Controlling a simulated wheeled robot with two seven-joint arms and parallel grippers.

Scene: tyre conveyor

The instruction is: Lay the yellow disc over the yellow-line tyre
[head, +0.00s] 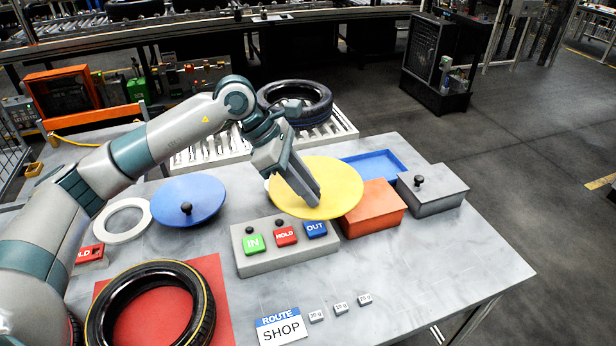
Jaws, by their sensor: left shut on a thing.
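The yellow disc (342,180) is at the middle of the table, behind the button box. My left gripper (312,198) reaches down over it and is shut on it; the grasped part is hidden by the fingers. I cannot tell how far the disc is above the table. The yellow-line tyre (205,314) lies flat on a red mat (216,272) at the front left, a thin yellow line round it and its centre open. The disc is apart from it, to the right and farther back. My right gripper is out of view.
A blue disc with a black knob (188,201) and a white ring (123,221) lie behind the tyre. The button box (285,258) stands between disc and table front. An orange box (374,208), grey lidded box (432,196) and blue tray (392,160) are right. Another tyre (318,106) lies on rollers behind.

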